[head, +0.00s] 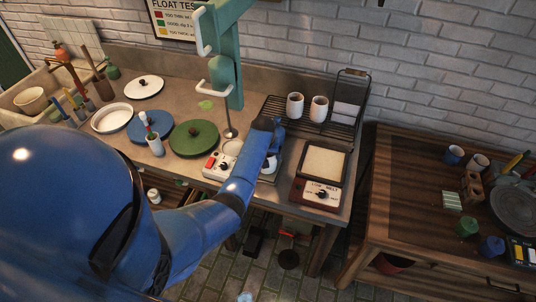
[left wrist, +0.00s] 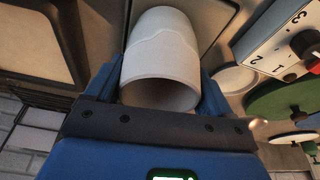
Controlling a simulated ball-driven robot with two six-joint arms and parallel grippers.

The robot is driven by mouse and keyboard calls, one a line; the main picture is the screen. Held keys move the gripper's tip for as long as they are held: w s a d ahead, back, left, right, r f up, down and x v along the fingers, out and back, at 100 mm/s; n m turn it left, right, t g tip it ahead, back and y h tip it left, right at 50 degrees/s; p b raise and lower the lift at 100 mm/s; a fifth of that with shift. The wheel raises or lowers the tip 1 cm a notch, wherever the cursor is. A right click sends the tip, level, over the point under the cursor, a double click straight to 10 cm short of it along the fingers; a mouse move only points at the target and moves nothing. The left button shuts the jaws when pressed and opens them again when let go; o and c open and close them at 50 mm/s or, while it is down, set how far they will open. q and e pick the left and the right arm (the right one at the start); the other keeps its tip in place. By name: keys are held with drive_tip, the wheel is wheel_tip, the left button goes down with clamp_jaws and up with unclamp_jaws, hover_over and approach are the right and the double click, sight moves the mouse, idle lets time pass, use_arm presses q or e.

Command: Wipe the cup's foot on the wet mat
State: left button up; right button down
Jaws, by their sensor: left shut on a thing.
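A plain pale cup (left wrist: 160,60) is between the two blue fingers of my left gripper (left wrist: 160,95) in the left wrist view. Its open mouth faces the camera and its foot points away. In the head view my left gripper (head: 270,165) hangs over the worktop, between the dial unit and a cream square pad (head: 324,161); my own arm hides most of the cup there. The pad lies in a dark frame with a dial in front, and also shows in the left wrist view (left wrist: 28,38). I cannot tell whether it is the wet mat. My right gripper is not in view.
A wire rack (head: 335,124) with two white cups (head: 295,105) stands behind. Left of my gripper are the white dial unit (head: 218,165), a green round lid (head: 194,138) and a blue plate (head: 133,128). The worktop's front edge is close; a wooden table (head: 420,190) stands right.

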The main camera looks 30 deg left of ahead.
use_arm(q)
drive_tip(key=shift+s+a, duration=0.15)
drive_tip(key=shift+a, duration=0.55)
drive_tip(key=shift+s+a, duration=0.15)
drive_tip(key=shift+a, duration=0.5)
drive_tip(key=shift+w+a+r+p, duration=0.1)
drive_tip(key=shift+r+p, duration=0.8)
drive_tip(key=shift+r, duration=0.1)
wheel_tip(320, 180, up, 6)
drive_tip(key=p, duration=0.5)
